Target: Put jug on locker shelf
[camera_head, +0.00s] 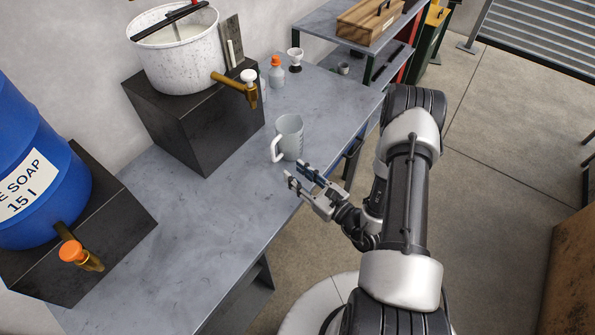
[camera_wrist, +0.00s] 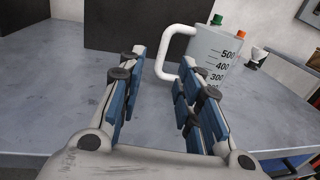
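The jug (camera_head: 290,136) is a pale grey measuring jug with a white handle, standing upright on the grey workbench (camera_head: 205,210). In the wrist view the jug (camera_wrist: 218,55) shows number marks and its handle points left, toward the space ahead of my fingers. My gripper (camera_head: 300,178) is open and empty, over the bench's front edge, just in front of the jug and apart from it. In the wrist view my gripper's fingers (camera_wrist: 155,88) are spread. A grey shelf unit (camera_head: 318,22) stands at the far end; I cannot tell if it is the locker shelf.
A blue soap barrel (camera_head: 35,165) with an orange tap and a white speckled pot (camera_head: 178,55) stand on dark blocks. A bottle with an orange cap (camera_head: 276,74) and a small white cup (camera_head: 295,60) stand behind the jug. The bench's front middle is clear.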

